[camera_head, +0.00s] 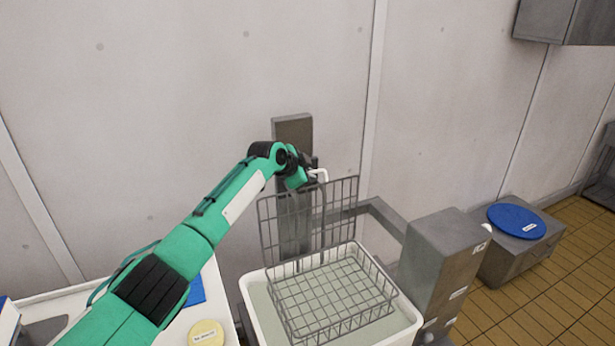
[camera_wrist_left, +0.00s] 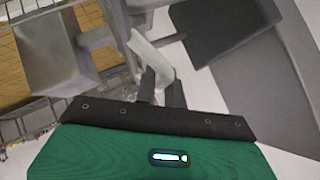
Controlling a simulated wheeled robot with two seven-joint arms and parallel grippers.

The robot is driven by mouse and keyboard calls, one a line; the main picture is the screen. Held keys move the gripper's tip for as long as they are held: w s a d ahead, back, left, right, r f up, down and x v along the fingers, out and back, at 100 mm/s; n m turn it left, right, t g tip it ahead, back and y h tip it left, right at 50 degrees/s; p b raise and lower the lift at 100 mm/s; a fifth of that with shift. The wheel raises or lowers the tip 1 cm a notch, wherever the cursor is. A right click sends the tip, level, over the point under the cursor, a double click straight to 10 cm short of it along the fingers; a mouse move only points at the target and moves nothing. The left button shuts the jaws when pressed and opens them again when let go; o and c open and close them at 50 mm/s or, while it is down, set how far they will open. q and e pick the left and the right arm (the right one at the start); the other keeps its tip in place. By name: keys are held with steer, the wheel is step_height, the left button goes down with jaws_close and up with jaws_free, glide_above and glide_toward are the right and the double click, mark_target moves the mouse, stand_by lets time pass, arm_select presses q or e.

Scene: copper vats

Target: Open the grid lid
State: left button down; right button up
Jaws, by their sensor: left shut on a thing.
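The grey wire grid lid (camera_head: 338,200) stands raised, nearly upright, at the back of the grey wire basket (camera_head: 330,292). The basket's top is uncovered, and its mesh floor shows. My left gripper (camera_head: 312,172) is at the lid's upper edge, shut on a white curved handle (camera_head: 319,175). In the left wrist view the white handle (camera_wrist_left: 150,55) sits between the two dark fingers of my left gripper (camera_wrist_left: 161,88). My left arm hides part of the area left of the lid. My right gripper is not in view.
The basket sits in a white-rimmed vat (camera_head: 250,290) of pale liquid. A grey post (camera_head: 293,135) stands behind the lid, close to the wall. A grey metal box (camera_head: 440,260) is right of the vat. A yellow round lid (camera_head: 206,333) lies at the left.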

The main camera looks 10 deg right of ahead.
arm_select(q)
steer(key=shift+w+a+f, duration=0.1)
steer(key=shift+w+f, duration=0.05)
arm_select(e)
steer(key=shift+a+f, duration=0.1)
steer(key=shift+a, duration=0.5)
arm_select(q)
steer(key=c, duration=1.5)
jaws_free()
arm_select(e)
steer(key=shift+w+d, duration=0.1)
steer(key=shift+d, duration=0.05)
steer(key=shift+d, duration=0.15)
